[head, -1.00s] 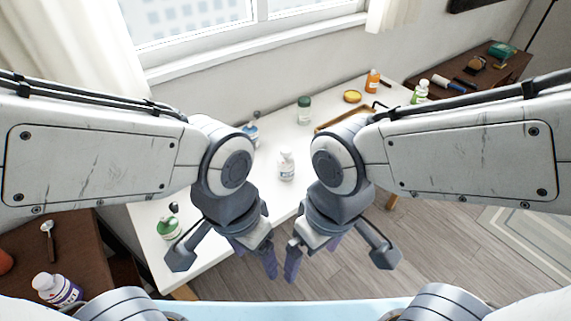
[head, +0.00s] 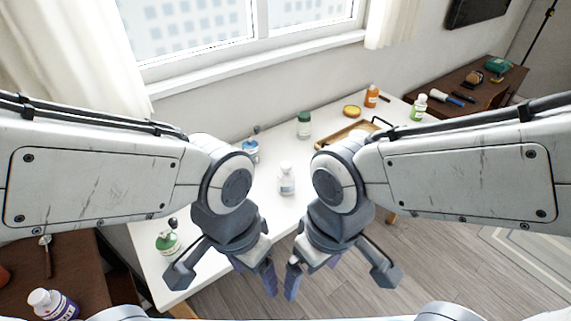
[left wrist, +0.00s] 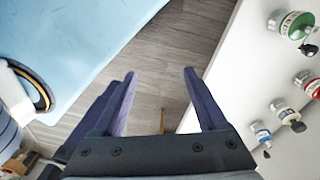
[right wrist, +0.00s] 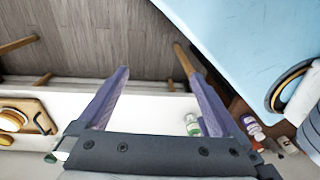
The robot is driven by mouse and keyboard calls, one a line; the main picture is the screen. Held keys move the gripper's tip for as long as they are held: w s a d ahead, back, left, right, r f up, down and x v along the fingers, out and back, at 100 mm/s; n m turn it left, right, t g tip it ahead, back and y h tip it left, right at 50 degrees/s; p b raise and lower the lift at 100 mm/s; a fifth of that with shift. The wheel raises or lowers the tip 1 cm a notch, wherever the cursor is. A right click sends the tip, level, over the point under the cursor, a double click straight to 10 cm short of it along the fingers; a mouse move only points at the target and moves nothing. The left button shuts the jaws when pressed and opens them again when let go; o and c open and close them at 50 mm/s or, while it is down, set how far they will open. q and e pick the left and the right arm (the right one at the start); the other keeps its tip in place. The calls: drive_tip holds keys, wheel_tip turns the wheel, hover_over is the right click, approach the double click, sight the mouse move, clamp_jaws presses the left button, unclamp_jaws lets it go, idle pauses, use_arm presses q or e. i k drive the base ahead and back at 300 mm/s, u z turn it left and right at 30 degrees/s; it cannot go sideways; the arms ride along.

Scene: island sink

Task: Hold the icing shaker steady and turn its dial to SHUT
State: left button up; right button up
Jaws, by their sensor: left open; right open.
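Several small shakers stand on the white table, and I cannot read which is the icing shaker. In the head view a white one (head: 287,180) stands mid-table, a green-marked one with a dark knob (head: 167,242) at the left end, and a blue-topped one (head: 250,151) farther back, partly hidden by my left arm. The left wrist view shows a green one (left wrist: 295,25), a red one (left wrist: 313,86) and a blue one (left wrist: 262,134), all outside the fingers. My left gripper (left wrist: 160,75) and right gripper (right wrist: 157,72) are open and empty, off the table's front edge.
The white table (head: 218,267) also holds a green-lidded jar (head: 304,125), a wooden tray (head: 345,132), a yellow lid (head: 352,111) and an orange bottle (head: 371,96). A brown side table with a purple-labelled bottle (head: 52,304) is at left. Bare floor lies in front.

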sight(286, 172)
drive_tip(key=z, duration=2.45)
drive_tip(key=i, duration=1.7)
drive_tip(key=u, duration=3.65)
